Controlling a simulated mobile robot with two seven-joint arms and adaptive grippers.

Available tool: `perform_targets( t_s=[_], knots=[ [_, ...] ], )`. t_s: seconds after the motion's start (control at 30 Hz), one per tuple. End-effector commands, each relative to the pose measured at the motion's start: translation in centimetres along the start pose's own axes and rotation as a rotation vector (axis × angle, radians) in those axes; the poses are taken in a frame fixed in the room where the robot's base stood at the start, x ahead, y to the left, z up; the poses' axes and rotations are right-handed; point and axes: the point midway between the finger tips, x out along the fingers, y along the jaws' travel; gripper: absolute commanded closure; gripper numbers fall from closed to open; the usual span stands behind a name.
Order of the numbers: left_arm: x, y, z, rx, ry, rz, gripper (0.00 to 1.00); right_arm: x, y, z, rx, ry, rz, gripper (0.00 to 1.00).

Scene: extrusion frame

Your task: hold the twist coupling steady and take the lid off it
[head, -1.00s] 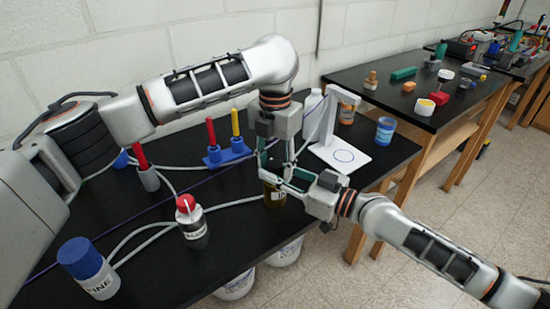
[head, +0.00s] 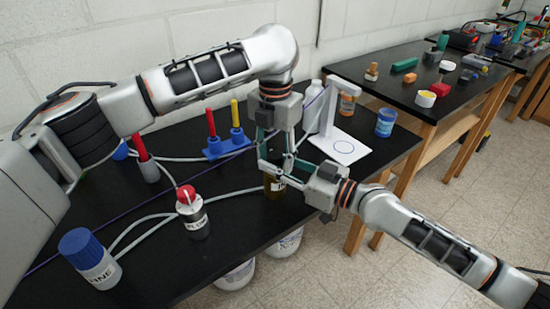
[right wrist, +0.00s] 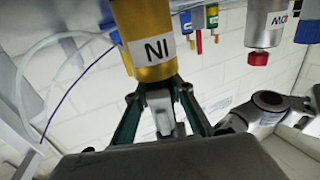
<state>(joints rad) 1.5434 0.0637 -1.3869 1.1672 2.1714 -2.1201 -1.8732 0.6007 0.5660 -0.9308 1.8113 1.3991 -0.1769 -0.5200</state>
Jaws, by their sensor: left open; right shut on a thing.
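My left gripper (head: 270,160) points down from above and is open around the coupling's top. The lid is hidden behind the fingers in the head view, and I cannot make it out in the right wrist view.
A red-topped labelled cylinder (head: 192,215) and a blue-capped one (head: 92,262) stand on the bench (head: 150,265) with grey hoses. A blue stand (head: 228,149) with red and yellow handles is behind. A white stand (head: 338,147) is close right of the grippers.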

Motion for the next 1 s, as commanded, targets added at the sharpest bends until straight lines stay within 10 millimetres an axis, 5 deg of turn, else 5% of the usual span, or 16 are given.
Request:
perform_targets(
  t_s=[0.73, 1.0],
  knots=[
    [-7.4, -0.2, 0.0, 0.001, 0.0, -0.003, 0.61, 0.0, 0.0, 0.0, 0.0, 0.0, 0.0, 1.0],
    [-5.3, -0.1, -0.1, 0.0, 0.003, -0.002, 0.61, 0.0, 0.0, 0.0, 0.0, 0.0, 0.0, 1.0]
  ],
)
